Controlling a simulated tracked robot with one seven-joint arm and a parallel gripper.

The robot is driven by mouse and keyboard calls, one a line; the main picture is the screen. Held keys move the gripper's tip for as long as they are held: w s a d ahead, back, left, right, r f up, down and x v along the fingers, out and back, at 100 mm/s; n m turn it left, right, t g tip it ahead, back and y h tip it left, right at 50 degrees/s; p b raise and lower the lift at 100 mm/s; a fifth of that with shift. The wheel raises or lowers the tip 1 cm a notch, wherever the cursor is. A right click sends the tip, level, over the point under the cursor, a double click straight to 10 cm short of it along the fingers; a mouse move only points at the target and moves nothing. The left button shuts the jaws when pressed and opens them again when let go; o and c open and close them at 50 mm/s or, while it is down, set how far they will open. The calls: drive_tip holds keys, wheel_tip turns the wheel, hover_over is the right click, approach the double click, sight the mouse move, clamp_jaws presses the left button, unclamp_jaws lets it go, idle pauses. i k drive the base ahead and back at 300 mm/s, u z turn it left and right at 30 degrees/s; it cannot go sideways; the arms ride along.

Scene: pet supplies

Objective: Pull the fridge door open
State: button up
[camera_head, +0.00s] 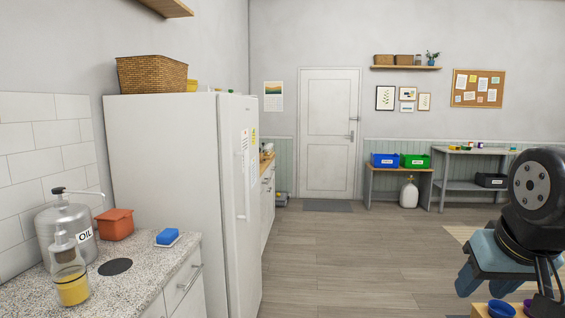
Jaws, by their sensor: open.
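The tall white fridge (165,170) stands left of centre, with its broad side toward me. Its door (235,215) is on the narrow front face that looks right, and I see it at a steep angle. The door looks shut, flush with the body. A slim white vertical handle (247,175) runs along the door, with small paper notes and a yellow sticker near its top. A dark round joint of my arm (540,182) shows at the right edge, well apart from the fridge.
A speckled counter (125,285) with an oil canister (66,230), an orange container (115,224) and a blue sponge (167,236) is at near left. A basket (152,74) sits on the fridge. The wooden floor (350,265) right of the fridge is clear. Bowls (501,308) stand at bottom right.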

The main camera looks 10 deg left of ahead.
sight(240, 197)
drive_tip(key=i, duration=1.05)
drive_tip(key=u, duration=0.75)
drive_tip(key=i, duration=0.8)
drive_tip(key=u, duration=0.45)
drive_tip(key=k, duration=0.75)
drive_tip(key=u, duration=0.2)
drive_tip(key=i, duration=0.8)
drive_tip(key=z, duration=0.1)
